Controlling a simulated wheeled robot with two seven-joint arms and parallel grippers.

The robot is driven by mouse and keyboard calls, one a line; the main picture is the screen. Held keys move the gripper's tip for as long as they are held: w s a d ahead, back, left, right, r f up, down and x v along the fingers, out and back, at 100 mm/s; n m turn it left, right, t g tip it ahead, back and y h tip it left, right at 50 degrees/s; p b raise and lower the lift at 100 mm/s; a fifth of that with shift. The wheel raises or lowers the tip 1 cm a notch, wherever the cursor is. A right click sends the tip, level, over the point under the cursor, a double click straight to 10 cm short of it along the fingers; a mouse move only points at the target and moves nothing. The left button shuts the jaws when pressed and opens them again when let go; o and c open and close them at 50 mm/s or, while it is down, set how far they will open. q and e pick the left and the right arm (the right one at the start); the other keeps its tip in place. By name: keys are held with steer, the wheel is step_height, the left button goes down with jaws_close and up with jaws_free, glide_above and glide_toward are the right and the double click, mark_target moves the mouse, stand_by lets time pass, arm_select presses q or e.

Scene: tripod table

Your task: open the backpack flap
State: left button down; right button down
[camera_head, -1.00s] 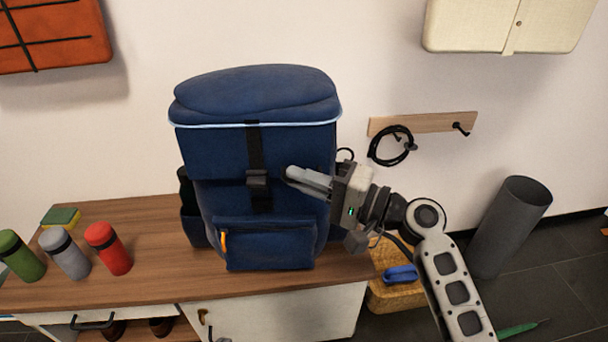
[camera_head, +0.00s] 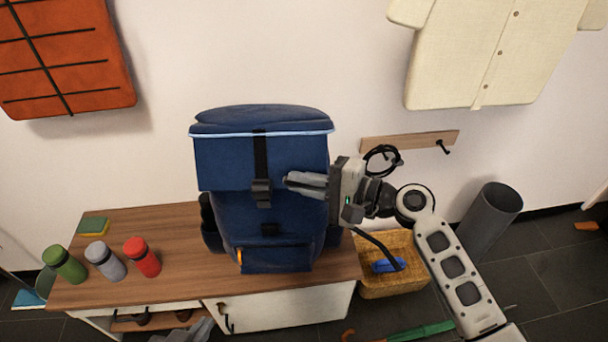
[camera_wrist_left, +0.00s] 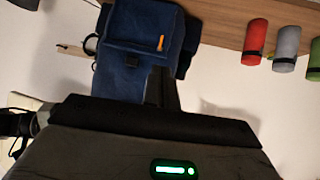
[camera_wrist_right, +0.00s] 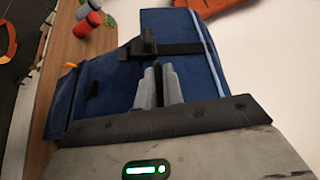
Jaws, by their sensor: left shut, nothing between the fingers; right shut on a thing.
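The blue backpack (camera_head: 270,215) stands upright on the wooden bench top. Its flap (camera_head: 225,160) hangs over the front and its lower edge stands off the body. The black buckle (camera_head: 261,190) hangs on the flap's strap, apart from a black piece (camera_head: 268,230) on the body below. My right gripper (camera_head: 290,181) is shut on the flap's lower edge, just right of the buckle. In the right wrist view its fingers (camera_wrist_right: 158,88) meet the flap beside the buckle (camera_wrist_right: 145,45). My left gripper (camera_head: 190,332) is shut and empty, low in front of the bench.
Green, grey and red bottles (camera_head: 142,257) stand on the bench (camera_head: 185,235), left of the backpack. A sponge (camera_head: 93,226) lies behind them. A wicker basket (camera_head: 395,280) and a grey bin (camera_head: 488,220) are at the right. A hook rail (camera_head: 410,140) is on the wall.

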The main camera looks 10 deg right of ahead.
steer(key=shift+w+r+p, duration=0.2)
steer(key=shift+r+p, duration=0.1)
steer(key=shift+r, duration=0.3)
steer(key=shift+w+r+p, duration=0.15)
steer(key=shift+r+p, duration=0.15)
steer(key=shift+r, duration=0.25)
steer(key=c, duration=1.5)
jaws_free()
steer(key=shift+s+f, duration=0.1)
steer(key=shift+s+d, duration=0.25)
steer(key=shift+d, duration=0.25)
steer(key=b+v, duration=0.2)
steer(key=v, duration=1.3)
steer(key=shift+a+b, duration=0.15)
steer(key=shift+b, duration=0.25)
